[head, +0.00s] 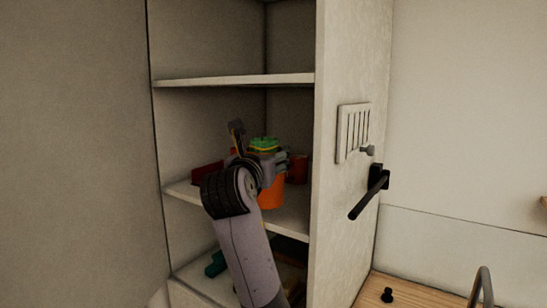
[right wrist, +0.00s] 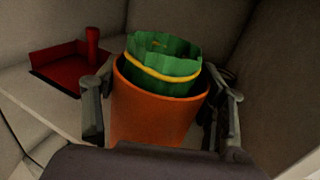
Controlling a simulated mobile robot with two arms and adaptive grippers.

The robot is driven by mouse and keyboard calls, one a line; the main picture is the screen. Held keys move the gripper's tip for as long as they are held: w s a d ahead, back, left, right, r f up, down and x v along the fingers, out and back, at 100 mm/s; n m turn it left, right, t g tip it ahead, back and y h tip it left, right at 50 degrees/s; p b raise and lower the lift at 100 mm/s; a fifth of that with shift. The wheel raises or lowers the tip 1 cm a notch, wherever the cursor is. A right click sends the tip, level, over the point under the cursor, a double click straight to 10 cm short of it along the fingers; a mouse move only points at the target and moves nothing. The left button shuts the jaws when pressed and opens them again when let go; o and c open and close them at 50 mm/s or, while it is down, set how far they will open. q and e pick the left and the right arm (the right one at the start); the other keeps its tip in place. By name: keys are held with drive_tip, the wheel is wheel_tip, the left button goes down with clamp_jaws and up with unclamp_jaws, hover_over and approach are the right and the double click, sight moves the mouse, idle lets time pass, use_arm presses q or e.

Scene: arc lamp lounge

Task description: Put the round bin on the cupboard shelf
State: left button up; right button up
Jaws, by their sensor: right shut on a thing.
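The round bin (head: 270,194) is orange, with a crumpled green liner and a yellow band at its top. It also shows large in the right wrist view (right wrist: 155,108), roughly upright. My right gripper (head: 264,160) is shut on it, with a finger on either side. The bin is inside the open cupboard, at the middle shelf (head: 290,217). I cannot tell whether its base touches the shelf. The gripper and forearm hide part of the bin in the head view. My left gripper is not in view.
A dark red tray (head: 207,175) with a red cylinder (right wrist: 92,44) is left of the bin. A red-orange container (head: 298,169) stands behind right. An upper shelf (head: 230,80) is empty. The cupboard's side panel (head: 347,220) stands close on the right.

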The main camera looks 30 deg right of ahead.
drive_tip(key=w+d+f+p, duration=0.3)
drive_tip(key=w+d+p, duration=0.2)
drive_tip(key=w+d, duration=0.2)
drive_tip(key=shift+w+d+f, duration=0.2)
drive_tip(key=shift+w+d, duration=0.15)
drive_tip(key=shift+d, duration=0.05)
drive_tip(key=shift+f, duration=0.1)
drive_tip(key=o, duration=1.9)
